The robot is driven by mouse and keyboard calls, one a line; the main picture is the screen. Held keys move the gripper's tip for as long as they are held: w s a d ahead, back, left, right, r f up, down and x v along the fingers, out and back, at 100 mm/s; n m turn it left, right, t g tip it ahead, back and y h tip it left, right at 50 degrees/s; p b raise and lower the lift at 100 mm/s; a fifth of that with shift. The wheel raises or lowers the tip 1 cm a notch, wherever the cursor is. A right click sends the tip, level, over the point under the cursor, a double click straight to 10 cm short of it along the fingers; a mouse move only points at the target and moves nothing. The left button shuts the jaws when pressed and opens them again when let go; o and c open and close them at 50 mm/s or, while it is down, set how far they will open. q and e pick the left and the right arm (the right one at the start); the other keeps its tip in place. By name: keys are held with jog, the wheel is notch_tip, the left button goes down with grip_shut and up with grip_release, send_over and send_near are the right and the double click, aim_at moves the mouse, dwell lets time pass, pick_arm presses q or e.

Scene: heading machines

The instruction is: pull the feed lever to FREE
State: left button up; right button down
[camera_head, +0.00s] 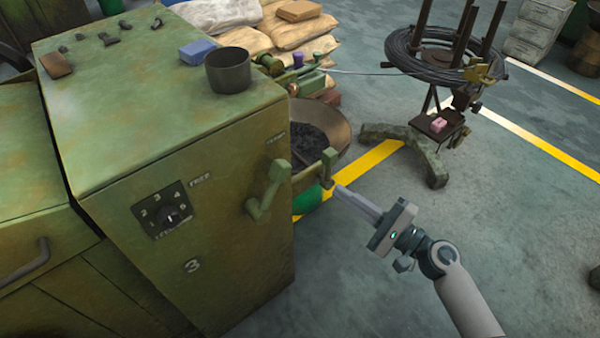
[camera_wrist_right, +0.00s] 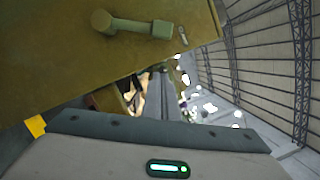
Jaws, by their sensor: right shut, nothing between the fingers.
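The feed lever (camera_head: 268,190) is a green handle on the front face of the green machine (camera_head: 150,115), near its right edge. Its arm slants up and right from a lower end, towards a small label I cannot read. The word FREE (camera_head: 200,178) is to its upper left. My right gripper (camera_head: 340,190) is right of the lever, apart from it, shut and empty, its fingers pointing left towards the machine. In the right wrist view the lever (camera_wrist_right: 130,24) is at the top, beyond the shut fingers (camera_wrist_right: 158,95). My left gripper is not in view.
A numbered dial (camera_head: 170,215) is left of the lever. A green upright part (camera_head: 328,165) stands close to my right fingertips. A dark cup (camera_head: 228,72) and blue block (camera_head: 198,51) are on the machine.

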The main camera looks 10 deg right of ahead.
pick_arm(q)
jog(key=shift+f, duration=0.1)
pick_arm(e)
jog(key=shift+w+a, duration=0.1)
jog(key=shift+a, duration=0.05)
